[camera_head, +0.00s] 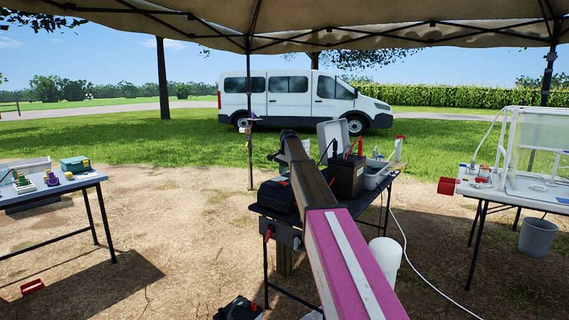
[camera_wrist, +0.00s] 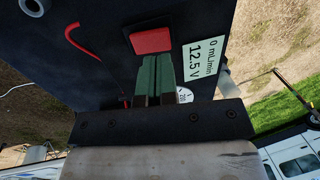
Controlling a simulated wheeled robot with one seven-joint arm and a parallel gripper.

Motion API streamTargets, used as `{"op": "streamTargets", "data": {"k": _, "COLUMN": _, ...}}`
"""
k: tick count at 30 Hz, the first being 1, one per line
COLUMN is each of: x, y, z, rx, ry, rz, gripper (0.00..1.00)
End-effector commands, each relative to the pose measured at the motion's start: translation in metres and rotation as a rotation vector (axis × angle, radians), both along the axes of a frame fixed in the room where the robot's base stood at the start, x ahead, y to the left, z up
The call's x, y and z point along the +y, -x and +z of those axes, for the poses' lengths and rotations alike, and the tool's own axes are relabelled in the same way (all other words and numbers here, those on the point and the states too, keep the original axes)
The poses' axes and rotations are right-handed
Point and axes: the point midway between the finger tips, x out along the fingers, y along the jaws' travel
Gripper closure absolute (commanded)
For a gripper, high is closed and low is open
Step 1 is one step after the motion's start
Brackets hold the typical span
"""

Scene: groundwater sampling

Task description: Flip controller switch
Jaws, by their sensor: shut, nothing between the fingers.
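The controller (camera_wrist: 110,65) fills much of the wrist view as a dark panel, seen tilted. It carries a red switch (camera_wrist: 151,41), a white label (camera_wrist: 204,56) reading "0 mL/min 12.5 V" and a partly hidden white dial (camera_wrist: 184,96). My gripper (camera_wrist: 153,57) is shut and empty, its green fingertips at the lower edge of the red switch in the picture. I cannot tell whether they touch it. In the head view my arm covers part of the middle table and my fingertips are not distinguishable.
The middle table holds a dark box (camera_head: 346,177) and a black case (camera_head: 276,196). A white cylinder (camera_head: 385,262) stands at its front right. Side tables stand left (camera_head: 50,189) and right (camera_head: 520,198), with bare ground between. A red cable (camera_wrist: 83,40) curves across the panel.

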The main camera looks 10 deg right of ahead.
Motion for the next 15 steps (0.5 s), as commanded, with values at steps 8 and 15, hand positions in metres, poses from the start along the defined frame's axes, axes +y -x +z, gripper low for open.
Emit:
{"op": "streamTargets", "data": {"k": 8, "x": 0.005, "y": -0.005, "z": -0.033, "rx": 0.0, "ry": 0.0, "rz": 0.0, "gripper": 1.0}}
{"op": "streamTargets", "data": {"k": 15, "x": 0.005, "y": -0.006, "z": -0.039, "rx": -0.001, "ry": 0.0, "rz": 0.0, "gripper": 1.0}}
